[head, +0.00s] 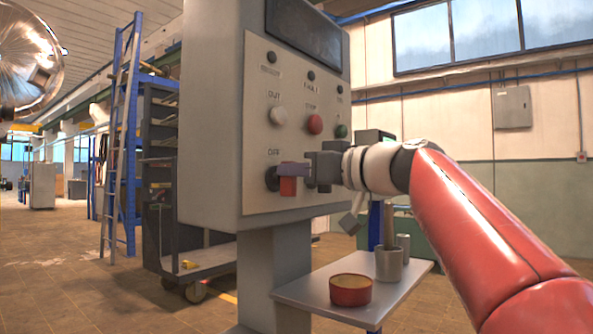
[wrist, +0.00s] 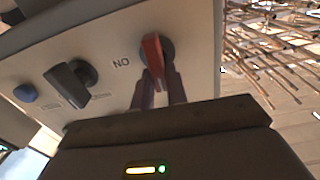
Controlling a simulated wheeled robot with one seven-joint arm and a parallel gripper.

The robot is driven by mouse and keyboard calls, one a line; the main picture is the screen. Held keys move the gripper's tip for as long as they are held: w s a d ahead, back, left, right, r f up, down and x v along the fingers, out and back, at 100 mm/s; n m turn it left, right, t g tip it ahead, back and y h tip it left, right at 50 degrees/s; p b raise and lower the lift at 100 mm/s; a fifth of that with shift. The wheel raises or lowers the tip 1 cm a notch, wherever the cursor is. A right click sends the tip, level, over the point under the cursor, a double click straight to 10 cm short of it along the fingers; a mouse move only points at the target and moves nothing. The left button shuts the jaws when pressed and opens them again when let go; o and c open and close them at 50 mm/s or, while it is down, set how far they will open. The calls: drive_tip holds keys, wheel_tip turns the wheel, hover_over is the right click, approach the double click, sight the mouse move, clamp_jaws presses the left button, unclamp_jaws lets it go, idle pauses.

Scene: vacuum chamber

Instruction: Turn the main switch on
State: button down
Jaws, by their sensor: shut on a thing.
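The main switch is a red handle (head: 288,186) on a dark round base, low on the front of the grey control panel (head: 262,120). An OFF label sits above it in the head view. The handle (wrist: 153,55) also shows in the wrist view, with an upside-down ON label to its left. My gripper (head: 292,170) reaches in from the right and is shut on the handle. In the wrist view my two fingers (wrist: 160,92) lie on either side of it. I cannot tell the handle's exact angle; my fingers hide part of it.
A black knob (wrist: 70,85) sits beside the switch. White (head: 278,115), red (head: 314,124) and green (head: 341,131) buttons are above. A shelf (head: 395,295) below holds a red round container (head: 351,290) and a grey cup (head: 391,264). A dark rack (head: 160,200) stands left.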

drive_tip(key=shift+w+d+f+m+p, duration=0.2)
drive_tip(key=shift+m+p, duration=0.55)
drive_tip(key=shift+m, duration=2.15)
drive_tip(key=shift+w+d+f+m+p, duration=0.25)
drive_tip(key=shift+m+p, duration=0.5)
drive_tip(key=shift+m, duration=2.15)
drive_tip(key=shift+w+d+f+m+p, duration=0.25)
drive_tip(key=shift+m+p, duration=0.5)
drive_tip(key=shift+m, duration=2.15)
drive_tip(key=shift+s+a+f, duration=0.1)
drive_tip(key=shift+a, duration=0.1)
drive_tip(key=c, duration=1.4)
unclamp_jaws()
drive_tip(key=b+v, duration=0.1)
drive_tip(key=v, duration=0.6)
drive_tip(key=shift+s+d, duration=0.25)
drive_tip(key=shift+d, duration=0.05)
